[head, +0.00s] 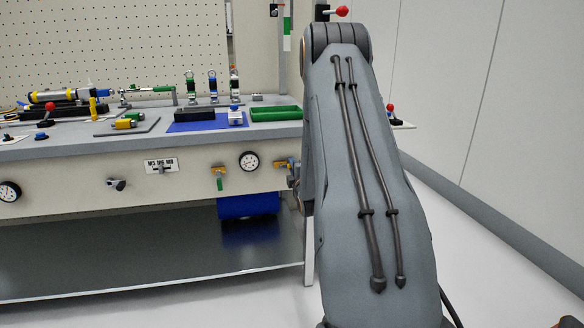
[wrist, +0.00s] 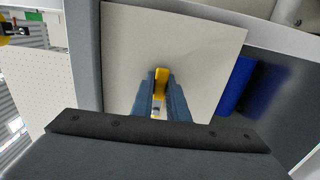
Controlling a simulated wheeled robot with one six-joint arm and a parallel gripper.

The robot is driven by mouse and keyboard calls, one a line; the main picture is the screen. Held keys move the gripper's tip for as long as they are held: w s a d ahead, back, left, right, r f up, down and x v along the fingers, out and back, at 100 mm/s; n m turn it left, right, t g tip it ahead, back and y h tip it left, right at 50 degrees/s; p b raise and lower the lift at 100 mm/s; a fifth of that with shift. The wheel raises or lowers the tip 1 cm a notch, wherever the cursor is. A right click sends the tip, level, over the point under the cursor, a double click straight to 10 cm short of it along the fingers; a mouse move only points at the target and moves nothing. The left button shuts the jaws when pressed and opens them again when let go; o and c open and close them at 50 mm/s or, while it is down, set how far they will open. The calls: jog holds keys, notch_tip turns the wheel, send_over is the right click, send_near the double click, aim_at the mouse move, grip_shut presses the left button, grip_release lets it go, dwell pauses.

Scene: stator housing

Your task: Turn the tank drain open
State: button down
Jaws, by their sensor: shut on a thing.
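A yellow handle (wrist: 161,75) lies between the two blue-grey fingers of my gripper (wrist: 161,92) in the wrist view. My gripper is shut on it, and the fingers hide most of it. In the head view the yellow handle (head: 282,164) shows on the front panel below the bench top, right of the pressure gauge. My gripper shows only in part there (head: 293,176), at the panel's right end beside my arm. A blue tank (head: 248,205) sits under the bench below the handle. It also shows at the right in the wrist view (wrist: 236,86).
A grey lower shelf (head: 130,262) runs beneath. Floor is clear at right.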

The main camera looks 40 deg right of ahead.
jog(key=c, duration=1.7)
grip_release()
jog(key=v, duration=0.8)
jog(key=shift+w+r+p, duration=0.1)
jog(key=shift+p, duration=0.3)
jog(key=shift+w, duration=0.1)
